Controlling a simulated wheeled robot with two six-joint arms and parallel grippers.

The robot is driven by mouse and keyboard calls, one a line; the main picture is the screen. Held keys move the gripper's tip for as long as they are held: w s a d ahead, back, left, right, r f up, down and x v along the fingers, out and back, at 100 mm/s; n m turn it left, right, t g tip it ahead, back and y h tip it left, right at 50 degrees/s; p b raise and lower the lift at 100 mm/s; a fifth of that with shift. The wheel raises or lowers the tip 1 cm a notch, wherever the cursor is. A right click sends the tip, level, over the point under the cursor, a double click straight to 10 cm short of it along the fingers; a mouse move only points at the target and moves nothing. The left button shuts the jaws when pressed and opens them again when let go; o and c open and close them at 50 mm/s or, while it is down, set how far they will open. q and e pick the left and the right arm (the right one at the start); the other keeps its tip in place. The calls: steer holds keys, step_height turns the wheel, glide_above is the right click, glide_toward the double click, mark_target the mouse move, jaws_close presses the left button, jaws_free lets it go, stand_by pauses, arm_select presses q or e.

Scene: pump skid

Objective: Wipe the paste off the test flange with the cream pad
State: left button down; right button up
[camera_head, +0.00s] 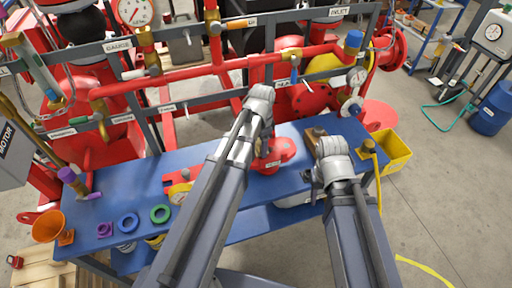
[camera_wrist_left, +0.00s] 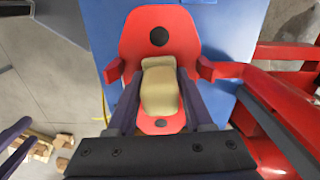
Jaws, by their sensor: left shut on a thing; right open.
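The red test flange (camera_head: 282,153) stands on the blue bench, in the middle of the head view. In the left wrist view the flange (camera_wrist_left: 160,22) is a red plate with dark round spots above and below the pad; I cannot tell whether these are holes. My left gripper (camera_head: 262,146) is at the flange, partly hidden by its own arm. In the left wrist view this gripper (camera_wrist_left: 160,78) is shut on the cream pad (camera_wrist_left: 160,95), which lies over the flange's middle; contact is unclear. No paste can be made out. My right gripper (camera_head: 316,178) is open at the bench's right, its fingers barely visible.
The blue bench (camera_head: 128,183) carries an orange funnel (camera_head: 48,227), a purple ring (camera_head: 104,229), a blue ring (camera_head: 127,222) and a green ring (camera_head: 160,213). A yellow bin (camera_head: 396,152) hangs at the right end. Red pipes and a grey frame (camera_head: 200,92) stand close behind.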

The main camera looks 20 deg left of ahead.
mark_target(281, 147)
arm_select(q)
steer(key=shift+w+d, duration=0.3)
steer(key=shift+d, duration=0.15)
steer(key=shift+w+d, duration=0.5)
steer(key=shift+d, duration=0.2)
steer(key=shift+w+d, duration=0.45)
steer(key=shift+d, duration=0.2)
steer(key=shift+d, duration=0.1)
steer(key=shift+w+d, duration=1.05)
steer(key=shift+d, duration=0.25)
step_height(281, 147, up, 6)
steer(key=p, duration=0.6)
